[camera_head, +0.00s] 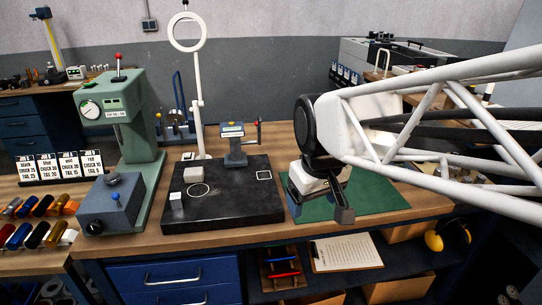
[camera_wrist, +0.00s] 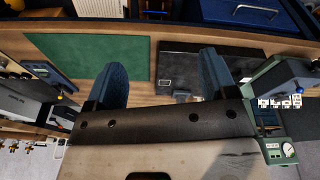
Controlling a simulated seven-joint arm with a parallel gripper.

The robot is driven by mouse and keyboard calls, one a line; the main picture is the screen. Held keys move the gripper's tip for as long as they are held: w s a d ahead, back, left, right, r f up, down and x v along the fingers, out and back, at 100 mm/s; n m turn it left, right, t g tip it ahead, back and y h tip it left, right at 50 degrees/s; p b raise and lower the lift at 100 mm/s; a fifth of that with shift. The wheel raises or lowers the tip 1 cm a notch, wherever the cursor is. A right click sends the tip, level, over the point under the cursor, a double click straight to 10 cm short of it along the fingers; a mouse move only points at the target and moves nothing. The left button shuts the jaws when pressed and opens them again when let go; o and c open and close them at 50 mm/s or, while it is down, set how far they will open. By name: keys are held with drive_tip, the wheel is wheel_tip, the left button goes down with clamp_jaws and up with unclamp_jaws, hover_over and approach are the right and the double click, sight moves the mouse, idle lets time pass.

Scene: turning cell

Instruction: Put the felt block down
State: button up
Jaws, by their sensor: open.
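A pale block (camera_head: 193,174) lies on the black plate (camera_head: 235,205), just behind a white outlined circle; it may be the felt block, but I cannot tell its material. A smaller pale grey block (camera_head: 177,201) stands near the plate's front left corner. My gripper (camera_head: 320,204) is over the green mat (camera_head: 375,192), right of the plate and apart from both blocks. In the wrist view my gripper (camera_wrist: 160,62) is open with its two blue fingers wide apart, nothing between them. The green mat (camera_wrist: 85,60) and black plate (camera_wrist: 180,62) show beyond the fingers.
A white outlined square (camera_head: 263,175) marks the plate's right side. A gauge stand (camera_head: 234,145) and a ring lamp on a pole (camera_head: 198,100) rise behind the plate. A green press-like machine (camera_head: 135,130) stands left. A clipboard (camera_head: 346,252) lies on the lower shelf.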

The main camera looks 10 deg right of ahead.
drive_tip(key=s+d+f+m, duration=0.2)
drive_tip(key=s+f+m, duration=0.1)
drive_tip(key=s, duration=0.6)
drive_tip(key=shift+d+f, duration=0.25)
drive_tip(key=shift+f, duration=0.1)
drive_tip(key=shift+o, duration=0.5)
drive_tip(key=shift+w, duration=0.15)
idle(0.4)
